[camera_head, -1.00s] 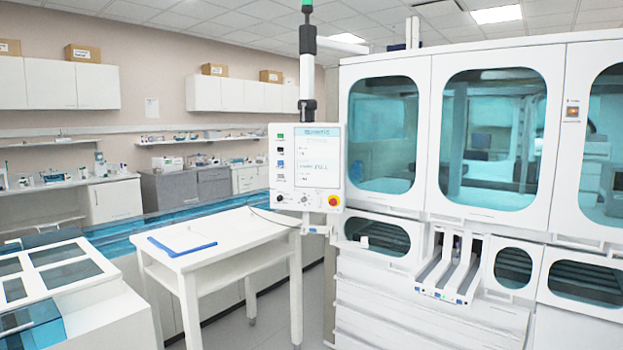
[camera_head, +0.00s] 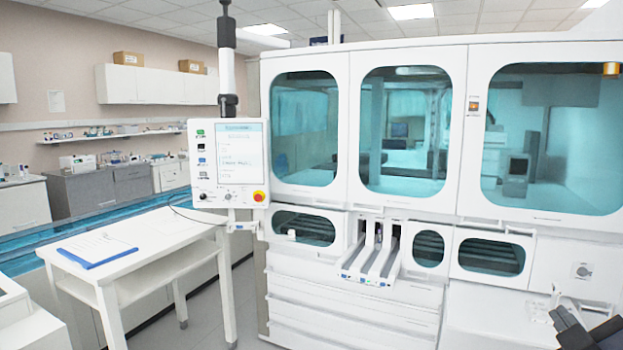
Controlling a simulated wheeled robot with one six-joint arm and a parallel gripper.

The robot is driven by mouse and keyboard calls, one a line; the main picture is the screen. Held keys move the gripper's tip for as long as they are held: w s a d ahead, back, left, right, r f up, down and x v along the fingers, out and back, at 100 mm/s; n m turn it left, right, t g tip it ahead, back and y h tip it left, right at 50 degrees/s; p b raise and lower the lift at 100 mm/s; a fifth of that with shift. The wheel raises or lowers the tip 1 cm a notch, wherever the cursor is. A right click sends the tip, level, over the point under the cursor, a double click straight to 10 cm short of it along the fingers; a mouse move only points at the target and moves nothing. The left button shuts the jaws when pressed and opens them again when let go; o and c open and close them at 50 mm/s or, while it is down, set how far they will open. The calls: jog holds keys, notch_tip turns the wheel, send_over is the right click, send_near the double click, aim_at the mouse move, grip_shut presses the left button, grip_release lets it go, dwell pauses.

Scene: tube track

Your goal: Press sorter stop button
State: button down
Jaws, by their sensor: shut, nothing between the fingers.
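A white control panel (camera_head: 228,165) with a lit screen hangs on a pole at the left front of the large white machine (camera_head: 420,230). A red round button on a yellow base (camera_head: 259,196) sits at its lower right corner. A small dark knob and coloured square buttons are also on the panel. The labels are too small to read. What looks like my dark gripper (camera_head: 563,320) shows at the bottom right edge, partly cut off. It is shut and empty, far to the right of the panel and touching nothing that I can see.
A white table (camera_head: 150,240) with a blue clipboard (camera_head: 97,250) stands left of the panel. White slotted rails (camera_head: 368,262) jut from the machine's front. A small box with an orange window (camera_head: 473,104) is fixed between the machine's windows. Grey floor shows beside the table.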

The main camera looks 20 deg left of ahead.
jog(key=s+a+r+n+g+y+p, duration=0.1)
jog(key=a+r+n+g+y, duration=0.1)
jog(key=a+r+n+y, duration=0.8)
jog(key=s+a+r+n+g+y, duration=0.1)
jog(key=s+a+n+g+y, duration=0.3)
jog(key=n+g, duration=0.4)
jog(key=s+a+n, duration=0.1)
jog(key=n, duration=0.1)
jog(key=shift+s+r+n+p, duration=0.2)
jog(key=shift+r+n+p, duration=0.1)
jog(key=shift+r+p, duration=0.1)
